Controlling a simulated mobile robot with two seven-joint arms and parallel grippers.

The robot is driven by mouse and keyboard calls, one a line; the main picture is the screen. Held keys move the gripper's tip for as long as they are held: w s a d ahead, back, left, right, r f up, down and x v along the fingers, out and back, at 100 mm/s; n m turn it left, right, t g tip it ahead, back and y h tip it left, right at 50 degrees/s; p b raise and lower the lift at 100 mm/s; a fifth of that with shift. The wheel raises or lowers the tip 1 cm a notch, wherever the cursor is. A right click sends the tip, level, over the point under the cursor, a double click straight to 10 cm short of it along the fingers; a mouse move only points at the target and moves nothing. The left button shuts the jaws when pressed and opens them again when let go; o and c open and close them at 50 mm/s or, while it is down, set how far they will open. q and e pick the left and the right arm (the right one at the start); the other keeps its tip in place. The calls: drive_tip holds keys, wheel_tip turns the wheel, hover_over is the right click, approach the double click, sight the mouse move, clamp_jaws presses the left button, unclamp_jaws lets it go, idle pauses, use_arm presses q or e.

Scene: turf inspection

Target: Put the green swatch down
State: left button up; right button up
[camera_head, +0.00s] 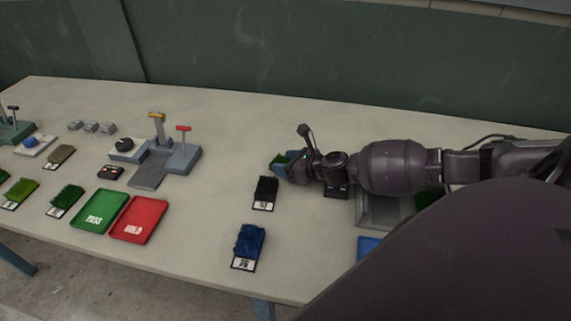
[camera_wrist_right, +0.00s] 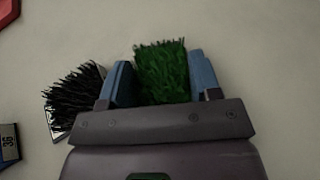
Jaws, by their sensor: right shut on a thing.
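The green swatch (camera_wrist_right: 163,72) is a tuft of green turf, held between the two blue fingers of my right gripper (camera_wrist_right: 165,82) in the right wrist view. In the head view, the right gripper (camera_head: 282,163) is over the right half of the table, just above and right of a black swatch, and a bit of the green swatch (camera_head: 281,160) shows between its fingers. Whether the swatch touches the table is hard to tell. My left gripper is not in view.
A black swatch (camera_head: 265,191) lies close beside the right gripper, with a blue swatch (camera_head: 249,243) nearer the front edge. A green PASS tray (camera_head: 84,226) and a red HOLD tray (camera_head: 128,232) sit to the left. Bare table (camera_head: 215,215) lies between the red tray and the black swatch.

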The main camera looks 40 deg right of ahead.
drive_tip(key=shift+r, duration=0.15)
drive_tip(key=shift+f, duration=0.2)
drive_tip(key=o, duration=0.7)
drive_tip(key=shift+r, duration=0.15)
